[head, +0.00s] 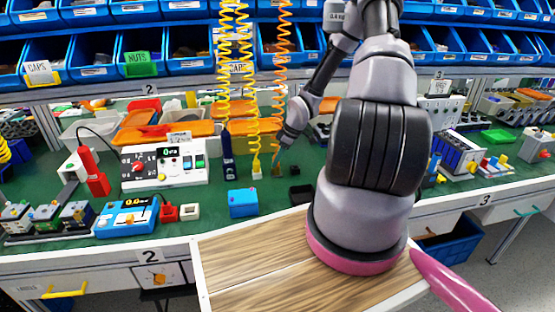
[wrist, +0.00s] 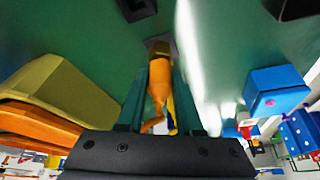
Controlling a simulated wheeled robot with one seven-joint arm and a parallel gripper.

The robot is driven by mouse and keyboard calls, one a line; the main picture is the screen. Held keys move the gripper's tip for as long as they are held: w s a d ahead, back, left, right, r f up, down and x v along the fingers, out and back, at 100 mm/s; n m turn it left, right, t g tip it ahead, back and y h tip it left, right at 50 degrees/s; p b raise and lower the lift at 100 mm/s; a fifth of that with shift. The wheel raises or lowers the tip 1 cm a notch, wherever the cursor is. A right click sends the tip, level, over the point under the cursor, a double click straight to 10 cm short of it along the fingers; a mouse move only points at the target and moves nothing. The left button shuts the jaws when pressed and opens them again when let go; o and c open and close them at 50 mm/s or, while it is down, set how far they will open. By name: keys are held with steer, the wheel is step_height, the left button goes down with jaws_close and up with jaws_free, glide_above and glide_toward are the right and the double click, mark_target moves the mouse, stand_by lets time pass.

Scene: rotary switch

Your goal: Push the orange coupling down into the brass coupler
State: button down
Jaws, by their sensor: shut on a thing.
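The orange coupling (wrist: 158,84) is between my gripper's two fingers in the wrist view, with the coiled orange hose (head: 282,55) hanging from above in the head view. My gripper (wrist: 160,68) is shut on the orange coupling and points down at the bench. The brass coupler (wrist: 160,47) is at the tip of the coupling, on a dark square base. The coupling's tip meets or nearly meets it; I cannot tell how deep it sits. In the head view my gripper (head: 281,150) is small and the coupler is hard to make out.
A coiled yellow hose (head: 240,95) hangs just left. A blue box (head: 243,203) stands in front on the green bench. A control panel (head: 165,165) stands to the left, and orange-lidded bins (head: 165,128) behind. Small black blocks (head: 302,194) lie to the right.

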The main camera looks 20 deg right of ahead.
steer(key=shift+f, duration=0.2)
steer(key=shift+c, duration=2.4)
jaws_free()
steer(key=shift+r, duration=0.1)
steer(key=v, duration=1)
steer(key=shift+r, duration=0.3)
